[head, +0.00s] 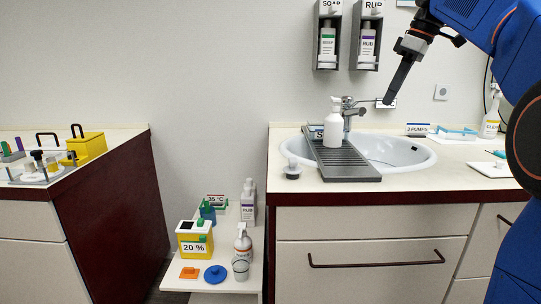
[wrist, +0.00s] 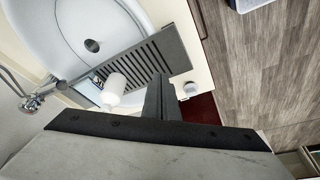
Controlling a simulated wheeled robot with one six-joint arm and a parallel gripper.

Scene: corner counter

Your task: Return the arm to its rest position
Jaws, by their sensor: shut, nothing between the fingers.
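My gripper (head: 390,101) is shut and empty. In the head view it points down and left, hanging in front of the wall, with its tip near the tap. My blue arm comes in from the upper right. In the wrist view the dark shut fingers (wrist: 161,100) show at the middle, above the drainboard and counter edge. A white pump bottle (head: 333,124) stands upright on the grey slatted drainboard (head: 350,160) across the sink; it also shows in the wrist view (wrist: 115,86). The gripper appears apart from the bottle.
The sink (head: 405,150) and tap (head: 347,112) are close below my gripper. Two wall dispensers (head: 366,42) hang left of it. A low shelf with a yellow box (head: 194,240) and bottles stands between the counters. A left counter holds a yellow case (head: 88,146). The wall's upper left is clear.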

